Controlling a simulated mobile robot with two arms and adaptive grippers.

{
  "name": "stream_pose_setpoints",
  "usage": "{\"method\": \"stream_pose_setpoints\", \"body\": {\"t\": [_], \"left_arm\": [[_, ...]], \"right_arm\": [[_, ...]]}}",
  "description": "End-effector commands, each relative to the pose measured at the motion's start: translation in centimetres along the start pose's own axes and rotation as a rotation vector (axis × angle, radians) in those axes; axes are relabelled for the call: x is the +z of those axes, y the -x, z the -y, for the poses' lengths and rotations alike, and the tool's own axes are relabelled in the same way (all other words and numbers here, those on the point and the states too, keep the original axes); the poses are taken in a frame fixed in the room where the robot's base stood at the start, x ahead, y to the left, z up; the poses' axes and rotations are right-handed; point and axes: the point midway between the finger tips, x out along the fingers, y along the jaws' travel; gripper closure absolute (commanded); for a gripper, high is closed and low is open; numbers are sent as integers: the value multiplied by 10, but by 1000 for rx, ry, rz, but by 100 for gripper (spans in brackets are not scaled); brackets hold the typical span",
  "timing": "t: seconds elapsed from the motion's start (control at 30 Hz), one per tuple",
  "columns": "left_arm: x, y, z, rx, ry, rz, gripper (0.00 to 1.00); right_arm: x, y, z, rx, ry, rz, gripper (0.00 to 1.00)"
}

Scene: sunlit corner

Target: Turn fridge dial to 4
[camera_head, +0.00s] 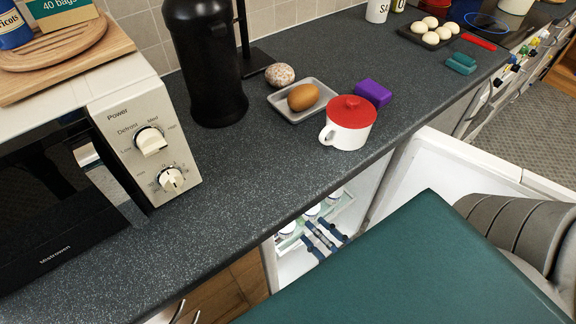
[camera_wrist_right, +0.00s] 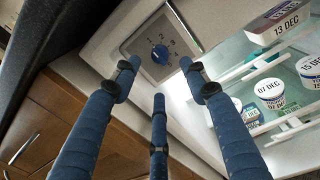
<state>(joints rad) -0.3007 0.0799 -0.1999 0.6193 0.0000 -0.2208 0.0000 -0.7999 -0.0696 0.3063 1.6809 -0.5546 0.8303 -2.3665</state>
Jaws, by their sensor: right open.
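The fridge dial is a small blue knob (camera_wrist_right: 160,54) on a grey panel with numerals around it, seen in the wrist view. I cannot tell surely which numeral it points at. My right gripper (camera_wrist_right: 160,74) has its blue fingers spread, empty, with the tips around the dial in the picture; contact is not clear. In the head view my right gripper (camera_head: 325,240) shows at the opening of the fridge (camera_head: 373,186), below the counter, and the dial is hidden. The white fridge door (camera_head: 451,150) stands open. My left gripper is out of view.
Dated tubs (camera_wrist_right: 270,94) stand on fridge shelves right of the fingers; wooden cabinets (camera_wrist_right: 60,125) lie left. Above, the dark counter (camera_head: 235,190) holds a microwave (camera_head: 125,125), a red-lidded white mug (camera_head: 348,125) and a tray (camera_head: 283,101) near its front.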

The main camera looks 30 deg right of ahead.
Motion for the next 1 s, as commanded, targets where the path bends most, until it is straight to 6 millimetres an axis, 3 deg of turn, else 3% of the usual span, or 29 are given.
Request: {"method": "stream_pose_setpoints", "body": {"t": [0.2, 0.4, 0.6, 0.87, 1.0], "left_arm": [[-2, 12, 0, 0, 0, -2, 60], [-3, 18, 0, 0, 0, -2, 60], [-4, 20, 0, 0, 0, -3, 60], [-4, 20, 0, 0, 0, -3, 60], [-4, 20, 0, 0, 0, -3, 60]], "right_arm": [[4, -45, -2, 3, -1, 4, 56], [3, -76, -1, 3, -1, 3, 56], [1, -90, -1, 1, -1, 1, 56], [1, -91, -1, 1, -1, 1, 56], [1, -91, -1, 1, -1, 1, 80]]}}
